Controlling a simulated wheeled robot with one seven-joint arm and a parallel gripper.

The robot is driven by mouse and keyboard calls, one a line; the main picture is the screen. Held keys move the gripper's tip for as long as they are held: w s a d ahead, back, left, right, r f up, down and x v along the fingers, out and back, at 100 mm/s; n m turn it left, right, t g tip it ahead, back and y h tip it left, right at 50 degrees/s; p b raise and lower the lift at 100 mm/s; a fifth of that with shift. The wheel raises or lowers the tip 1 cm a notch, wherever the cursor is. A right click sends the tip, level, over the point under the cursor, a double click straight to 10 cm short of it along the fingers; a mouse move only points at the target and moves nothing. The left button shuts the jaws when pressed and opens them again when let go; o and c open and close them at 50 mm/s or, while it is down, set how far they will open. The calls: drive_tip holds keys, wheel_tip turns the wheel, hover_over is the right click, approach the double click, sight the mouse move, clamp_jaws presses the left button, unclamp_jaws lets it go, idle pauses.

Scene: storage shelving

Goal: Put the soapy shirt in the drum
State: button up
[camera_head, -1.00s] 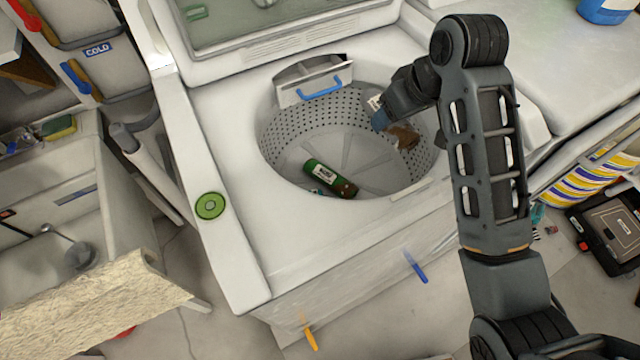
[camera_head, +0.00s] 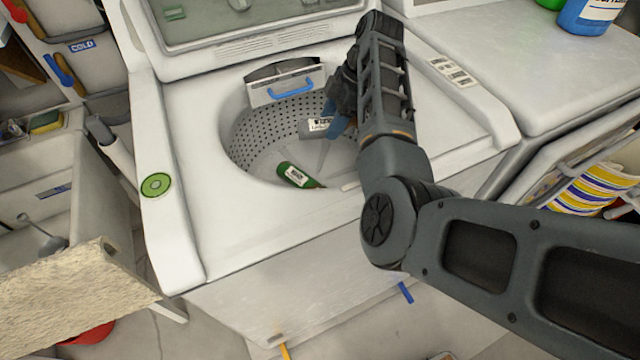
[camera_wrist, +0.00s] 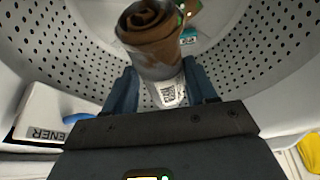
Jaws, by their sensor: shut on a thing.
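The drum (camera_head: 248,138) is the open, perforated washer tub in the head view. Its holed wall fills the upper wrist view (camera_wrist: 262,62). My gripper (camera_head: 335,122) is inside the drum opening, partly hidden by my arm. In the wrist view my gripper (camera_wrist: 161,88) has its blue fingers shut on a rolled brown cloth (camera_wrist: 155,50) in a pale wrap with a coded label, which looks like the soapy shirt. The roll's pale labelled side (camera_head: 317,126) shows in the head view. A green roll with a white label (camera_head: 298,176) lies on the drum floor.
A white drawer with a blue handle (camera_head: 287,86) juts from the drum's back rim. It shows close at left in the wrist view (camera_wrist: 42,115). A sink (camera_head: 25,215) stands at left. A blue bottle (camera_head: 590,15) stands on the right-hand machine.

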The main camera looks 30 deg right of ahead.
sight(316, 135)
drive_tip(key=a+f+n, duration=0.1)
drive_tip(key=a, duration=0.1)
drive_tip(key=a+f+n+g, duration=0.1)
drive_tip(key=a+f+n, duration=0.1)
drive_tip(key=shift+f+b, duration=0.1)
drive_tip(key=shift+b, duration=0.2)
drive_tip(key=shift+f+b, duration=0.3)
drive_tip(key=shift+f, duration=4.45)
drive_tip(key=shift+f, duration=0.1)
drive_tip(key=shift+f, duration=0.15)
drive_tip(key=o, duration=1.2)
drive_tip(key=shift+o, duration=0.2)
